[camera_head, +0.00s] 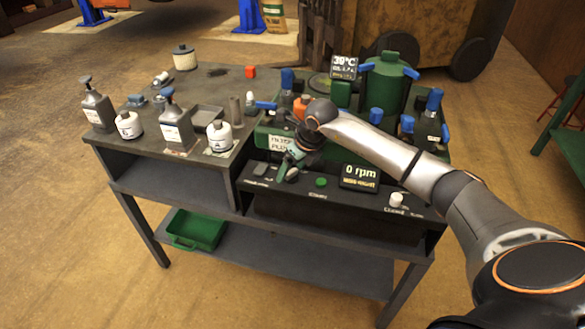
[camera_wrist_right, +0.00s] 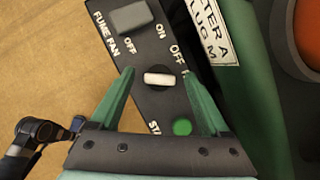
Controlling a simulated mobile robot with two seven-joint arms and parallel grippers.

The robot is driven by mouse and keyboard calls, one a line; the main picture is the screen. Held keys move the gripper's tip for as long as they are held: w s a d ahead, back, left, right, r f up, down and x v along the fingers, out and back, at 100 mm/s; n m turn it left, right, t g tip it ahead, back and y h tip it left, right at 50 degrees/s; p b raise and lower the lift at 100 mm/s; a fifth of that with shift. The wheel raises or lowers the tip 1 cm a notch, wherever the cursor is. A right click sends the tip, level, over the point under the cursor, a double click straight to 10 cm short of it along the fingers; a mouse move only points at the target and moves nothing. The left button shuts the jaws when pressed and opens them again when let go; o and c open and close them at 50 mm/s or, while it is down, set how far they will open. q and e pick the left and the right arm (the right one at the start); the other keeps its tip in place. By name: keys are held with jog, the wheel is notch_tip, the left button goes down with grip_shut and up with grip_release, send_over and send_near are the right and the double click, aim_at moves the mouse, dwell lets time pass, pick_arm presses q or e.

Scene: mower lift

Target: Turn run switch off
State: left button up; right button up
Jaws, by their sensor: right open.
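A white knob (camera_wrist_right: 158,79) sits on the dark control panel beside the ON and OFF marks. It appears to be the run switch; its name label is mostly covered by my finger. Its bar lies crosswise between my fingers in the wrist view. My right gripper (camera_wrist_right: 160,76) is open, its green fingers on either side of the knob with gaps. In the head view my right gripper (camera_head: 291,166) points down at the front panel left of the green button, and hides the knob there. My left gripper is in neither view.
A grey fume fan rocker (camera_wrist_right: 131,16) and a green start button (camera_wrist_right: 182,127) are close to the knob. A 0 rpm display (camera_head: 360,177) and a white dial (camera_head: 396,200) stand further right. Bottles and a green tank (camera_head: 388,88) crowd behind.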

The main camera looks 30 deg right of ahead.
grip_shut()
dwell(0.6)
jog(key=shift+d+n+y+b, duration=0.1)
jog(key=shift+n+y+b, duration=0.3)
jog(key=shift+n, duration=0.5)
jog(key=n+g+y+b, duration=0.1)
jog(key=n, duration=0.2)
jog(key=shift+w+n, duration=0.1)
jog(key=shift+n, duration=0.2)
jog(key=n+g+y+b, duration=0.1)
jog(key=n, duration=0.3)
jog(key=shift+w+n+g+y+b, duration=0.1)
jog(key=shift+n+g+y+b, duration=0.35)
jog(key=shift+n, duration=0.75)
